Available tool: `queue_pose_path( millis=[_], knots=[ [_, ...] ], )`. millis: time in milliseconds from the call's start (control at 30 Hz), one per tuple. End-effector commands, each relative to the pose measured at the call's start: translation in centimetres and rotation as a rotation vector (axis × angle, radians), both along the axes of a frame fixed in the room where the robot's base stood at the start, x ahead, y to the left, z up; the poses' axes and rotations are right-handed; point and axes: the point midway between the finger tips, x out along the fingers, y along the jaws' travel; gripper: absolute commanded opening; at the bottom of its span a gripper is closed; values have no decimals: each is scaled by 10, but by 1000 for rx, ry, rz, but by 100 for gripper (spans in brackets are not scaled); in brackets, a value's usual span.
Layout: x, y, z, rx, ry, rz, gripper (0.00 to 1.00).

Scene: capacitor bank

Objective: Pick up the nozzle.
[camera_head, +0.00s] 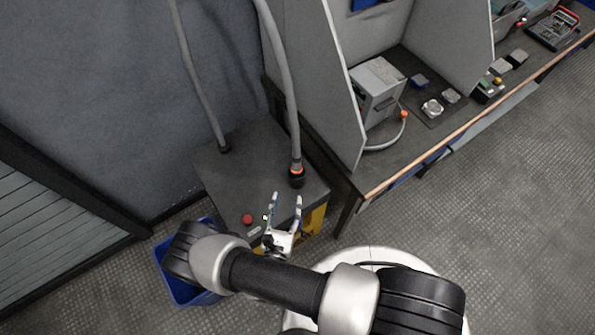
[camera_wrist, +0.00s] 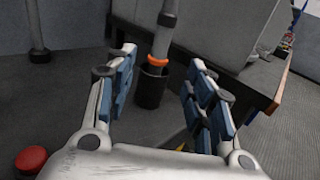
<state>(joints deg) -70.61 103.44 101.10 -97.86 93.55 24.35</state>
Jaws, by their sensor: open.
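The nozzle (camera_head: 295,160) appears to be the lower end of a thick grey hose, with an orange ring near its bottom. It stands roughly upright in a short black holder (camera_head: 297,181) on a dark grey cabinet top. In the wrist view the nozzle (camera_wrist: 163,38) and the black holder (camera_wrist: 151,90) show beyond and between my fingers. My gripper (camera_head: 286,197) is open and empty, just on the near side of the holder. In the wrist view its two blue-padded fingers (camera_wrist: 162,57) are spread to either side of the nozzle. The nozzle's lower tip is hidden in the holder.
A second grey pipe (camera_head: 208,110) rises from the cabinet's left side. A red button (camera_head: 247,219) is on the cabinet top. A blue bin (camera_head: 180,285) stands at left. A workbench (camera_head: 395,170) with a grey panel is close on the right.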

Motion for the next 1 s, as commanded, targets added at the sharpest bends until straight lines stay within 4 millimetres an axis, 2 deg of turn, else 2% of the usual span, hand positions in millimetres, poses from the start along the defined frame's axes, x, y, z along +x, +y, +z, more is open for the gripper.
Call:
queue_pose_path(
  millis=[400, 500, 733, 1000],
  knots=[
    [74, -17, -1, 1, -1, -9, 48],
    [87, -19, 0, 1, -1, -7, 48],
    [102, -22, 0, 0, -1, -6, 48],
    [139, -31, 0, 1, -1, -6, 48]
  ],
)
